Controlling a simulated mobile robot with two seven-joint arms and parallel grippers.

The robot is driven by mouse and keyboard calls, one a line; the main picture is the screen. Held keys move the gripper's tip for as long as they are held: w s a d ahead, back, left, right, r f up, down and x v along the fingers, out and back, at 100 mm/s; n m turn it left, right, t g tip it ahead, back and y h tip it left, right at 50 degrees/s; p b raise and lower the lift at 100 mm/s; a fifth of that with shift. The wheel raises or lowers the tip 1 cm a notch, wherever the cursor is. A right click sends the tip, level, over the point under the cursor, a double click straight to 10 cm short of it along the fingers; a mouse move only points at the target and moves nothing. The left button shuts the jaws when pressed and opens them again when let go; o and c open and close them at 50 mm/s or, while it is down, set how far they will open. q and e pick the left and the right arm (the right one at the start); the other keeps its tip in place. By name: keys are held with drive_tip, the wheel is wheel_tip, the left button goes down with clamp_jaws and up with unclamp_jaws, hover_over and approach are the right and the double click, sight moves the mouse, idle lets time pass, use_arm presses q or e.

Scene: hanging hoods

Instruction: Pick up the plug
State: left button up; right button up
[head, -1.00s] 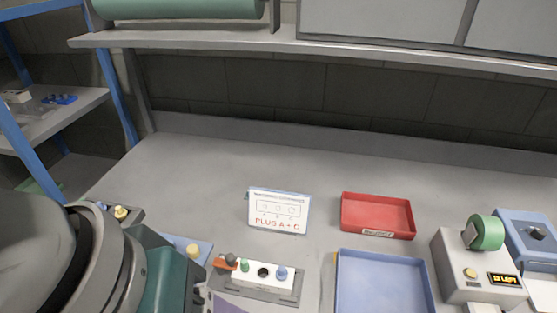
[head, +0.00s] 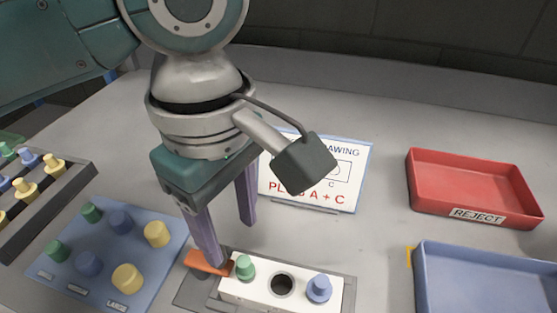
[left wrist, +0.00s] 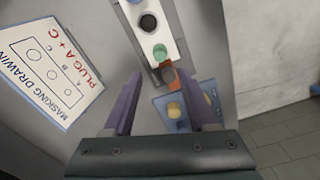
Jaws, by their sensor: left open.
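A white block (head: 255,292) holds a green plug (head: 245,267) at its left and a blue plug (head: 319,288) at its right, with an open dark hole between them. Loose green, blue and yellow plugs (head: 157,234) stand on a blue mat (head: 75,225) to the left. My left gripper (head: 229,243) is open and empty, fingers down, above and behind the block's left end. In the left wrist view the green plug (left wrist: 160,52) is beyond the fingertips (left wrist: 163,77), and a yellow plug (left wrist: 174,110) shows between the fingers. My right gripper is out of view.
An orange piece (head: 207,263) lies at the block's left end. A sign (head: 345,192) reading "PLUG A + C" stands behind. A red reject tray (head: 430,200) and a blue tray (head: 432,262) are at the right. A dark rack of plugs (head: 70,192) is at far left.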

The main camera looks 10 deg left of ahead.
sight(243, 261)
use_arm(q)
drive_tip(key=f, duration=0.4)
drive_tip(key=d+f+b, duration=0.1)
drive_tip(key=f, duration=0.1)
drive_tip(key=shift+s+f, duration=0.3)
drive_tip(key=shift+f, duration=0.05)
clamp_jaws()
